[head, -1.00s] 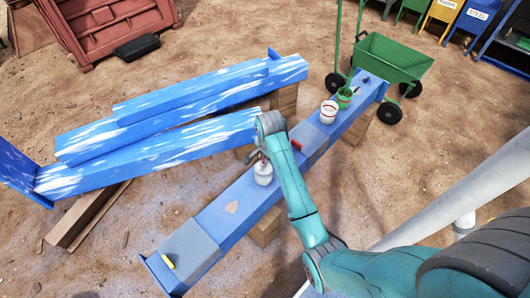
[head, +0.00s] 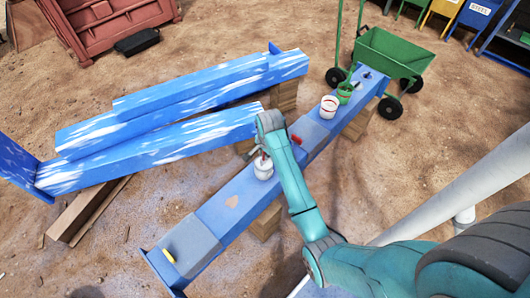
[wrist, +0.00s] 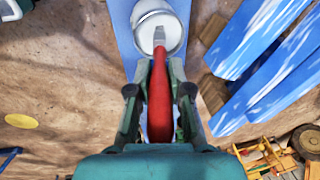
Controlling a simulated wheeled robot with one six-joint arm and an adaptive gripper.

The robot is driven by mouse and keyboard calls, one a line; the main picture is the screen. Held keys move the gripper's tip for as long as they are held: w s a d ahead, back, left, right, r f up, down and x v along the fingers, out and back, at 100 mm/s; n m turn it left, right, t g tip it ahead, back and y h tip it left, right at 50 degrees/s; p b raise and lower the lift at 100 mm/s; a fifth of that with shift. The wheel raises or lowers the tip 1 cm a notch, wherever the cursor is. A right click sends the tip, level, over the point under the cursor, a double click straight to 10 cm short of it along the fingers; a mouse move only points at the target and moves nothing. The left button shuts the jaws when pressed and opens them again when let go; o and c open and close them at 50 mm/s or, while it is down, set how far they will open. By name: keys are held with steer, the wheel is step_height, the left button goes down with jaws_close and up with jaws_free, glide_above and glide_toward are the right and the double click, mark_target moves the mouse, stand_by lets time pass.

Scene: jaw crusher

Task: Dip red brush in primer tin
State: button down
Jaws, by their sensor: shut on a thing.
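My gripper (wrist: 160,66) is shut on the red brush (wrist: 159,100), with its handle between the fingers. The brush's grey end points to the top of the wrist view and overlaps a white tin (wrist: 172,20). In the head view the white tin (head: 263,172) stands upright on the blue beam (head: 235,200), just below the end of my arm. A bit of red shows at its mouth. I cannot tell whether the bristles touch the primer, and no label is readable.
Further along the beam stand a white tin with a red band (head: 329,108) and a green tin (head: 345,92). A red object (head: 296,139) lies between. A yellow object (head: 168,256) is at the near end. Blue-and-white beams (head: 150,150) lie left. A green cart (head: 395,55) stands behind.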

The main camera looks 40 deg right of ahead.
stand_by(0.3)
steer(key=shift+v, duration=2)
